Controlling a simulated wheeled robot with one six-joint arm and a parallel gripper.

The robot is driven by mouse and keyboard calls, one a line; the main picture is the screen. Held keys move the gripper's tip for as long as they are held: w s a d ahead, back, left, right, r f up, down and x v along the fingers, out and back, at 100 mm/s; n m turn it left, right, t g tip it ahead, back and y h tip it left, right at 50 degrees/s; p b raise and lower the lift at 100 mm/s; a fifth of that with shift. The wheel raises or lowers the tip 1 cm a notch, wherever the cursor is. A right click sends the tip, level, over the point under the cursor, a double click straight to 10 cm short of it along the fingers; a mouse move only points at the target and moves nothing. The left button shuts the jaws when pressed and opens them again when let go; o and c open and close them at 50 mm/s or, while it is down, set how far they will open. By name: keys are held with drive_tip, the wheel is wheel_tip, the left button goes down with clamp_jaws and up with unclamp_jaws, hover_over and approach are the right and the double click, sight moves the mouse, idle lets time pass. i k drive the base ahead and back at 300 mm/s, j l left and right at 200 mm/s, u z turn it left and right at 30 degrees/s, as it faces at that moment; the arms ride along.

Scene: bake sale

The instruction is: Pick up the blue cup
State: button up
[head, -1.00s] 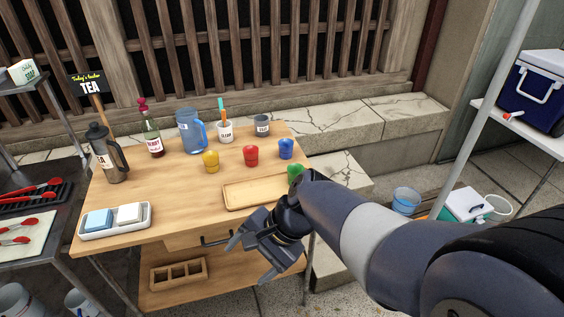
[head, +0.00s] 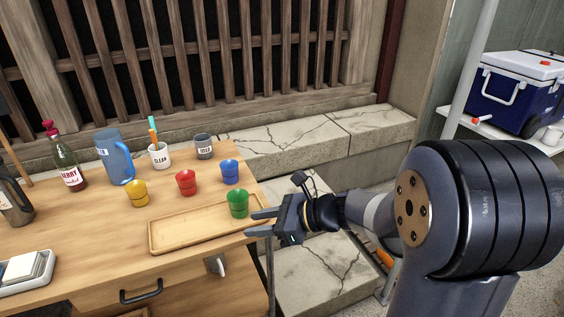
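The blue cup (head: 230,172) stands on the wooden table (head: 105,222) near its right edge, behind the tray. My gripper (head: 262,222) is at the table's right edge, in front of the blue cup and a little to its right. Its two fingers are apart and point left, with nothing seen between them. The green cup (head: 238,204) stands at the right end of the wooden tray (head: 178,237), just left of the fingertips. The red cup (head: 186,183) and yellow cup (head: 137,194) stand left of the blue cup.
A blue pitcher (head: 113,157), a white mug with utensils (head: 160,156) and a grey mug (head: 204,147) stand behind the cups. A berry bottle (head: 69,168) is at the left. A stone ledge (head: 290,136) runs behind the table. A blue cooler (head: 515,92) is at right.

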sight(230, 173)
drive_tip(key=i+l, duration=0.4)
drive_tip(key=l, duration=0.2)
drive_tip(key=i+u, duration=0.25)
drive_tip(key=i+l+u, duration=0.1)
drive_tip(key=i+u, duration=0.15)
drive_tip(key=i, duration=0.2)
